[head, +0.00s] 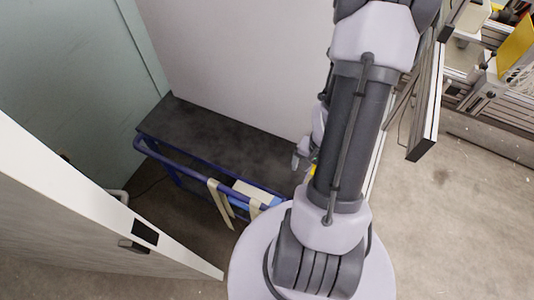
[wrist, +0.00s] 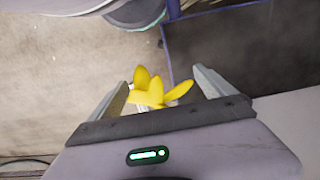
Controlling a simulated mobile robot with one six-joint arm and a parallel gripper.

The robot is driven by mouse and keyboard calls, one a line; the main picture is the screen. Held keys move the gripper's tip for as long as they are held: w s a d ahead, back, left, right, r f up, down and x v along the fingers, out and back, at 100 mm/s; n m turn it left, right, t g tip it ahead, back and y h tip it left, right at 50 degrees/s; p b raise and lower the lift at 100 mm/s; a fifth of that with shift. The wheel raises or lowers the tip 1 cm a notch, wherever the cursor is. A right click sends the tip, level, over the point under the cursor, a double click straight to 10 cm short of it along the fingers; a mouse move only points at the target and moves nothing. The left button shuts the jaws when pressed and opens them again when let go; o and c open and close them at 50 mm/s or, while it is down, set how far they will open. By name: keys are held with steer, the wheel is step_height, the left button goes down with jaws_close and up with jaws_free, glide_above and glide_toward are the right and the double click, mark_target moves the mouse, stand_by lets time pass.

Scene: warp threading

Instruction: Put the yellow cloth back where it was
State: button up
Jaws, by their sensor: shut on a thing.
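The yellow cloth (wrist: 150,92) is bunched up between the two fingers of my gripper (wrist: 160,80) in the wrist view. My gripper is shut on it, and folds stick up past the fingers. In the head view only a small yellow patch of the cloth (head: 313,171) shows beside my arm. My gripper (head: 301,157) is mostly hidden there behind my arm, near the right end of a dark-topped cart (head: 215,128). The cart's dark top and blue edge also show in the wrist view (wrist: 225,45), beyond the fingers.
The cart has a blue rail (head: 190,163); pale straps (head: 221,203) and a white and blue item (head: 256,192) are at its front. A white door (head: 95,210) stands at left, a pale wall behind. Metal framing (head: 485,95) is at right, with bare floor below.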

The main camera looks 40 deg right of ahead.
steer(key=b, duration=0.3)
glide_above(274, 163)
steer(key=shift+s+f, duration=0.45)
steer(key=shift+f, duration=0.2)
steer(key=f+b, duration=0.1)
steer(key=f, duration=0.1)
steer(key=w+f+b, duration=0.1)
steer(key=f, duration=0.1)
steer(key=shift+s+r, duration=0.1)
steer(key=shift+r, duration=0.15)
steer(key=shift+c, duration=0.7)
steer(key=shift+f, duration=0.1)
steer(key=o, duration=0.9)
steer(key=shift+f, duration=0.1)
steer(key=shift+o, duration=0.5)
